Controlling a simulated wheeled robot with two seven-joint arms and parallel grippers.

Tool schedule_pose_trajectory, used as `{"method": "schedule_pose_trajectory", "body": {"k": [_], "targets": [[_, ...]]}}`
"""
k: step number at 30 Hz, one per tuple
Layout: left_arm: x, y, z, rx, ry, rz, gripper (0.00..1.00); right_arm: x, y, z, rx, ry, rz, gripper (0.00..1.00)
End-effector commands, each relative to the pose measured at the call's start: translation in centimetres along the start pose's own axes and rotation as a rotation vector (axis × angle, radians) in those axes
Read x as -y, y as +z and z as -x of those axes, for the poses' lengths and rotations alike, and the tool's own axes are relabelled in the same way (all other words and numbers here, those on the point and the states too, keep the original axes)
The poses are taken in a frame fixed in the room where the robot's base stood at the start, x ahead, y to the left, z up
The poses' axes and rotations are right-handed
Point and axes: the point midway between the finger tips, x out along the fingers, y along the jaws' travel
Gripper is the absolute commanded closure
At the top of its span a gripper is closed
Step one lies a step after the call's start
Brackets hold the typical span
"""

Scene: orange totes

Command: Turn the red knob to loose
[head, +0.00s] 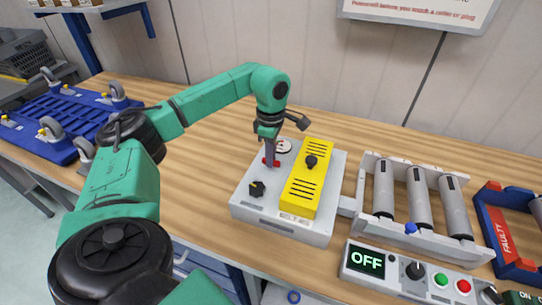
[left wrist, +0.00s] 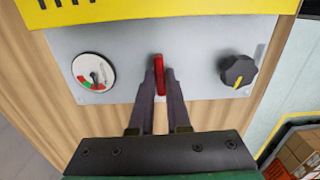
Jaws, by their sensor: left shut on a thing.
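The red knob (left wrist: 159,76) is a narrow upright bar on the grey panel (left wrist: 120,50) in the left wrist view. My left gripper (left wrist: 160,82) is shut on it, with one dark finger on each side. In the head view my left gripper (head: 270,158) reaches down to the grey box (head: 240,205), and a little of the red knob (head: 277,163) shows beside the fingers. A round gauge (left wrist: 93,72) with green and red marks is left of the knob in the wrist view. My right gripper is not in view.
A yellow cover (head: 300,195) with a black knob stands on the box. Another black knob (head: 257,188) is at the box's front left. A roller conveyor (head: 420,200) and a control panel reading OFF (head: 385,268) are at the right.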

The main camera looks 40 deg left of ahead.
Motion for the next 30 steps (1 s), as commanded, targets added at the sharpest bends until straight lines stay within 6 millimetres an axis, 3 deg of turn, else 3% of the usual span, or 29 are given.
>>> {"method": "schedule_pose_trajectory", "body": {"k": [8,30], "targets": [[0.0,0.0,0.1,0.001,-0.001,0.147,1.0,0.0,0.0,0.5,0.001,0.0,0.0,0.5],[-0.1,0.0,0.2,0.001,0.001,0.836,1.0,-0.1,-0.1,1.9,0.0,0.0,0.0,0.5]]}}
